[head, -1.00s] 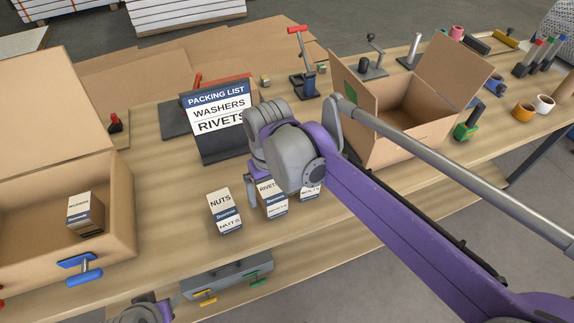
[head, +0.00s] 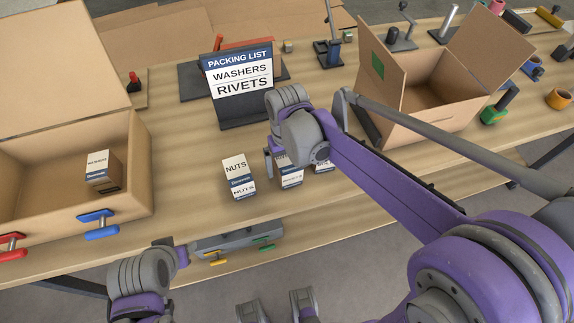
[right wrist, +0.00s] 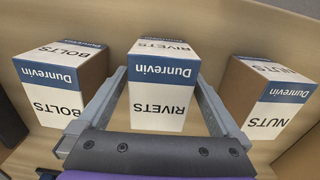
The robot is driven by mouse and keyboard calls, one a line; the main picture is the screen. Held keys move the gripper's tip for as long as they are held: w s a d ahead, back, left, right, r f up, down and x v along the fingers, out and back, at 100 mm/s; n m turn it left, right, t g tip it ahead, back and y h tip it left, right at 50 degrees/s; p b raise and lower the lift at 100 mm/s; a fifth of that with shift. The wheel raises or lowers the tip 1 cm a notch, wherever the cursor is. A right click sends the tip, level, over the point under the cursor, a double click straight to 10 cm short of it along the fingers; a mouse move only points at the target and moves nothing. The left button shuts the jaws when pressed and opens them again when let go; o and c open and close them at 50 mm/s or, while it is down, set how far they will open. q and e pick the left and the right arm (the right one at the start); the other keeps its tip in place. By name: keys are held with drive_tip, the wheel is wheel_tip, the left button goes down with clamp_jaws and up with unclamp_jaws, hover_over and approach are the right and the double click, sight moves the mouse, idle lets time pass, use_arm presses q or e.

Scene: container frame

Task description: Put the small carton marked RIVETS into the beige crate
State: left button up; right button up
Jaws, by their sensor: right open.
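The small RIVETS carton (head: 291,179), white and blue over brown, stands on the table between the NUTS carton (head: 238,176) and the BOLTS carton (head: 322,166). My right gripper (head: 285,163) is above and around it; the wrist hides part of it in the head view. In the right wrist view the open fingers (right wrist: 160,88) lie either side of the RIVETS carton (right wrist: 158,118). An open beige cardboard box (head: 50,222) at left holds a WASHERS carton (head: 102,172). Another open cardboard box (head: 432,128) is at right. My left arm shows at bottom left, its fingers unclear.
The packing list sign (head: 243,85) behind the cartons reads WASHERS and RIVETS. Blue (head: 99,226) and red (head: 11,248) handled tools are at the left box's front. Bare tabletop lies between that box and the NUTS carton.

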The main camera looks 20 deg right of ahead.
drive_tip(key=shift+f, duration=0.55)
clamp_jaws()
